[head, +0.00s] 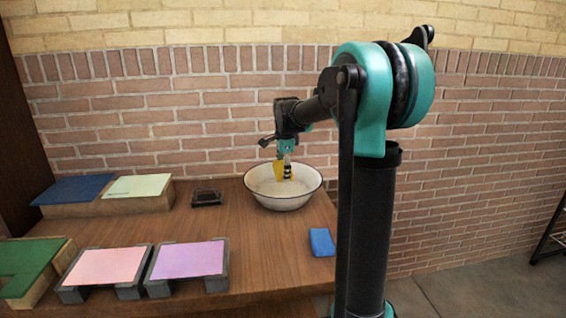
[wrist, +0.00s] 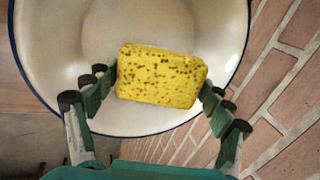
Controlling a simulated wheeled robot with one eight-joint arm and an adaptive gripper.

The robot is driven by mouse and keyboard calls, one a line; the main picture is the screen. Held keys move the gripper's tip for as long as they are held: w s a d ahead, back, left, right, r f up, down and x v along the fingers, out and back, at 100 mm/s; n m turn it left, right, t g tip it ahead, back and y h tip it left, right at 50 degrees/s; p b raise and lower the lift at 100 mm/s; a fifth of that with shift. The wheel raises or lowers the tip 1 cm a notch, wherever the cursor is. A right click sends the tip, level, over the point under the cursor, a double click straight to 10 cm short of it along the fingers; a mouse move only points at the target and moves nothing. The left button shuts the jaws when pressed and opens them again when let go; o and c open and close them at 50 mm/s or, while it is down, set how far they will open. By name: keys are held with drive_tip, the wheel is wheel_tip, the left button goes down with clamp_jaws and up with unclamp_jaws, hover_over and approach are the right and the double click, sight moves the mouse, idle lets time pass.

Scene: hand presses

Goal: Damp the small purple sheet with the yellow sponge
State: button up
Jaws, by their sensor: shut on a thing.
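The yellow sponge (head: 279,171) is held upright at the white, dark-rimmed bowl (head: 283,203); its lower end is within the bowl's mouth. In the wrist view the speckled sponge (wrist: 160,76) sits between the fingers, with the bowl (wrist: 205,30) beneath. My gripper (head: 285,166) is shut on the sponge, one finger on each side. Whether the sponge touches the bowl's bottom or any water, I cannot tell. The small purple sheet (head: 189,260) lies flat on a grey frame at the front of the table, left of and nearer than the bowl.
A pink sheet (head: 105,266) lies on a similar frame beside it. A blue block (head: 321,241) lies near the right edge. A small dark tray (head: 206,197) is left of the bowl. Dark blue (head: 73,189) and pale green (head: 138,186) sheets lie on a wooden block; a green board (head: 28,262) is front left.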

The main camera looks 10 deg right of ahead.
sight(282, 165)
drive_tip(key=shift+f, duration=2.1)
drive_tip(key=shift+r, duration=4.35)
drive_tip(key=shift+r, duration=0.1)
drive_tip(key=shift+r, duration=1.9)
